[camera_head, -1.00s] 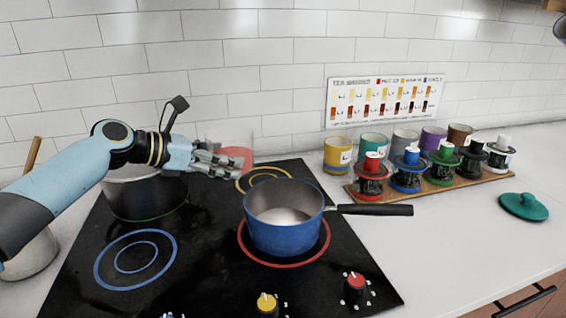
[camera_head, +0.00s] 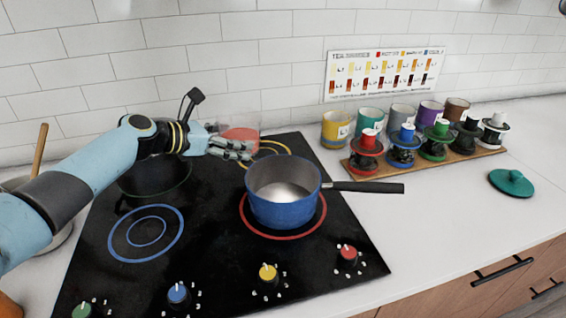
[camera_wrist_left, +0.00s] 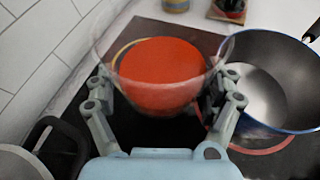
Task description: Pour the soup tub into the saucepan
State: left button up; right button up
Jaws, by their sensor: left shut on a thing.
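The soup tub (camera_head: 240,133) is a clear tub with red-orange soup in it. My left gripper (camera_head: 232,150) is shut on it and holds it above the back of the cooktop, behind and left of the saucepan. In the left wrist view the tub (camera_wrist_left: 160,75) sits between the fingers of the gripper (camera_wrist_left: 165,105), looking roughly level. The blue saucepan (camera_head: 284,205) stands on the red-ringed burner with its dark handle to the right. Its inside looks pale and holds no red soup. It also shows in the left wrist view (camera_wrist_left: 262,85), right of the tub. My right gripper is not in view.
Several coloured mugs and a wooden rack (camera_head: 430,165) of lidded jars stand to the right. A teal lid (camera_head: 511,183) lies on the clear counter at far right.

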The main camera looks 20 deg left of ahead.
aim_at(241, 131)
pick_arm(q)
jog(key=shift+s+d+r+m+t+y+p, duration=0.15)
jog(key=shift+d+r+m+y+p, duration=0.1)
jog(key=shift+r+p, duration=0.3)
jog(key=shift+s+d+r+m+t+y+p, duration=0.15)
jog(key=shift+r+m+y+p, duration=0.15)
jog(key=shift+r, duration=0.3)
jog(key=shift+d, duration=0.15)
jog(key=shift+s+d+r+m+t+y, duration=0.2)
jog(key=shift+d+r+m+t+y, duration=0.15)
jog(key=shift+m, duration=0.2)
jog(key=shift+s+d+r+m+t+y+p, duration=0.2)
jog(key=shift+s+d+r+m+y+p, duration=0.1)
jog(key=shift+d+r+m, duration=0.2)
jog(key=shift+s+d+r+m+t+y+p, duration=0.15)
jog(key=shift+s+d+r+m+y+p, duration=0.15)
jog(key=shift+d+r+m, duration=0.2)
jog(key=shift+d+f+m+b, duration=0.1)
jog(key=shift+f+m+b, duration=0.15)
jog(key=shift+m+b, duration=0.25)
jog(key=shift+d+t+y+b, duration=0.1)
jog(key=shift+t+y+b, duration=0.2)
jog(key=shift+b, duration=0.3)
jog(key=shift+m, duration=0.3)
jog(key=shift+b, duration=0.3)
jog(key=shift+s+f+m+b, duration=0.1)
jog(key=shift+m+b, duration=0.2)
jog(key=shift+b, duration=0.15)
